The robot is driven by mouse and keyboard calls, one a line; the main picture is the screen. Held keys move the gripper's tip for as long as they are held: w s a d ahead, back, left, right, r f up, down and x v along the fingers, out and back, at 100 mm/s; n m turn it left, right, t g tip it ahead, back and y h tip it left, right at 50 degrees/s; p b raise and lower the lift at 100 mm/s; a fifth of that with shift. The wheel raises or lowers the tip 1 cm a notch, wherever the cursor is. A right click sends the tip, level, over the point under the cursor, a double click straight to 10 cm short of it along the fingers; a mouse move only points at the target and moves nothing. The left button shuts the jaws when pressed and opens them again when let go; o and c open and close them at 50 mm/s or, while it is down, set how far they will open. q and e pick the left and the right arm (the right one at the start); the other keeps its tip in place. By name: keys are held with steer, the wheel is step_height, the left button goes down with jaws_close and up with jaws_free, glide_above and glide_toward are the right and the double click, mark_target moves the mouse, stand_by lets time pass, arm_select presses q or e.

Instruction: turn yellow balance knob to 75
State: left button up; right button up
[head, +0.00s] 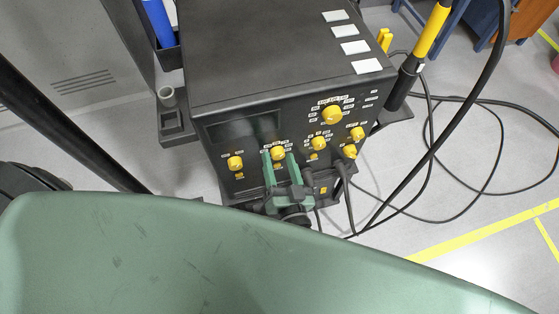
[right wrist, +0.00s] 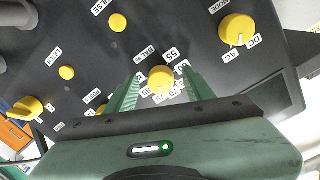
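The yellow balance knob (head: 278,153) is on the sloped front panel of a dark machine, in the middle of the lower row. It also shows in the right wrist view (right wrist: 160,77), with a BAL% label and small white number tags around it. A pale mark shows on its near side, but I cannot read which number it points to. My right gripper (head: 279,158) is open, with one green finger on each side of this knob. In the right wrist view a gap shows between the knob and each finger. My left gripper is not in view.
A black torch with a yellow band (head: 428,35) stands at the right. Black cables (head: 470,200) loop on the floor.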

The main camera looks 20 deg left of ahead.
steer(key=v, duration=0.8)
stand_by(0.5)
steer(key=s+d+f+n+g+h, duration=0.15)
steer(key=d+f, duration=0.35)
steer(key=f, duration=0.5)
steer(key=s+d+f+g+h, duration=0.2)
steer(key=s+d+f+g, duration=0.15)
steer(key=f, duration=0.65)
steer(key=s+d+f+n+g+h, duration=0.1)
steer(key=s+d+f+g+h, duration=0.1)
steer(key=d+f, duration=0.55)
steer(key=s+d+f+m+g+h, duration=0.1)
steer(key=s+d+f+g+h, duration=0.3)
steer(key=s+d+f, duration=1)
steer(key=s+d+g, duration=0.1)
steer(key=s+g, duration=0.2)
steer(key=shift+s+f, duration=0.3)
steer(key=shift+f, duration=0.1)
